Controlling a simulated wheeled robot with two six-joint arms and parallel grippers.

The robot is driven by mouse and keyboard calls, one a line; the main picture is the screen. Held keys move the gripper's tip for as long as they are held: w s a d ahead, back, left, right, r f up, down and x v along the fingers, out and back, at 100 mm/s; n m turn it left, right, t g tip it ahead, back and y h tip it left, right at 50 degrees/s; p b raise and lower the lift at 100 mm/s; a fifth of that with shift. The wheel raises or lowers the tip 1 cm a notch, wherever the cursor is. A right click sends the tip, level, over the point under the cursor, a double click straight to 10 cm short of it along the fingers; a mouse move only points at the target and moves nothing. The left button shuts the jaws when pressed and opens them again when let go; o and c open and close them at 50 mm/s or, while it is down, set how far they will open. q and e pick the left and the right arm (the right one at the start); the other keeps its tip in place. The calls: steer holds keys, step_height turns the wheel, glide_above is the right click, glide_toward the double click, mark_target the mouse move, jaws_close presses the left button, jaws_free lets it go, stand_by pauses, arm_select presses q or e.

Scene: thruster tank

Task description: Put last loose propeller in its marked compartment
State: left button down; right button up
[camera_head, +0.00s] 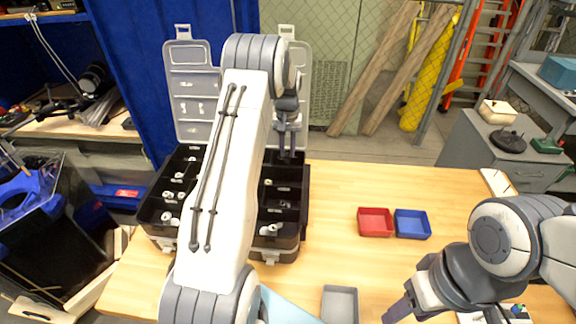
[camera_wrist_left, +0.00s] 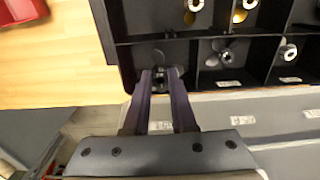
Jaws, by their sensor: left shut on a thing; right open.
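The black compartment case (camera_head: 304,190) stands open on the table, partly hidden behind my left arm. In the left wrist view its dividers (camera_wrist_left: 165,33) separate compartments with labels on their front edges. My left gripper (camera_wrist_left: 161,78) is shut on a small dark propeller (camera_wrist_left: 158,62), at or over the corner compartment. I cannot tell whether the propeller touches the compartment floor. In the head view this gripper (camera_head: 288,152) points down over the case's far right part. Other propellers (camera_wrist_left: 220,54) lie in neighbouring compartments. My right gripper (camera_head: 402,308) is open near the table's front.
A red tray (camera_head: 375,222) and a blue tray (camera_head: 412,224) stand right of the case. A grey tray (camera_head: 340,303) is near the front. The case's clear lid (camera_head: 190,80) stands raised behind it. The table's right middle is clear.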

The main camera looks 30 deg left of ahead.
mark_target(288, 162)
arm_select(q)
step_height(288, 162, down, 6)
steer(key=shift+r+p, duration=0.2)
steer(key=shift+p, duration=0.35)
steer(key=shift+f, duration=0.1)
steer(key=shift+f, duration=0.15)
steer(key=c, duration=0.7)
jaws_free()
steer(key=shift+c, duration=0.2)
